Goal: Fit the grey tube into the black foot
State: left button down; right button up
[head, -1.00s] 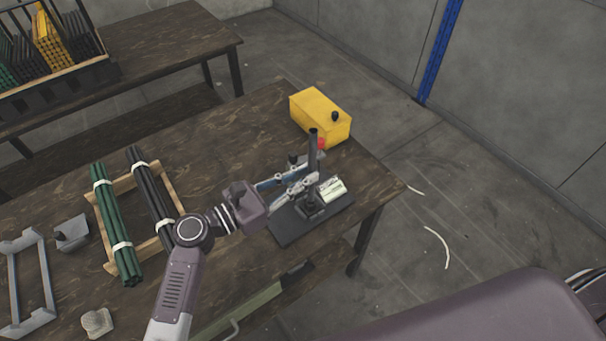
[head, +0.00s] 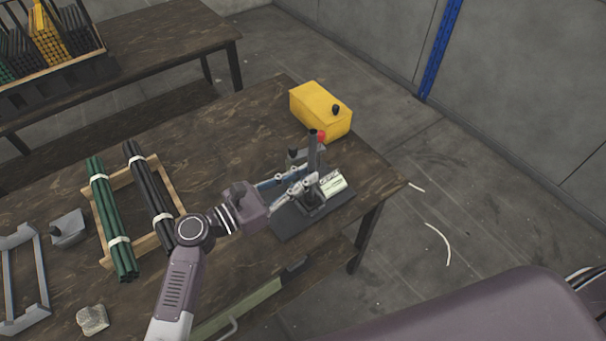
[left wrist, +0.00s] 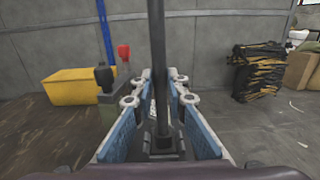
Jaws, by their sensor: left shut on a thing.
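The grey tube (head: 314,152), dark in colour, stands about upright between the fingers of my left gripper (head: 309,181), which is shut on it. In the left wrist view the tube (left wrist: 157,55) runs down from the top edge, between the two blue-padded fingers. The black foot (head: 314,204) is on a dark base plate (head: 290,224) near the table's right corner. In the left wrist view the foot (left wrist: 164,146) is at the tube's lower end. I cannot tell whether that end is inside the foot or just above it. My right gripper is not in view.
A yellow box (head: 315,108) with a black knob stands behind the plate. A pale labelled block (head: 333,182) is beside the foot. Green tubes (head: 109,215) and black tubes (head: 150,193) lie on a wooden rack at left.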

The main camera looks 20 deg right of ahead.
pick_arm(q)
jog(key=shift+f+b, duration=0.3)
jog(key=shift+f, duration=0.15)
jog(key=c, duration=1.8)
grip_release()
jog(key=v, duration=1.2)
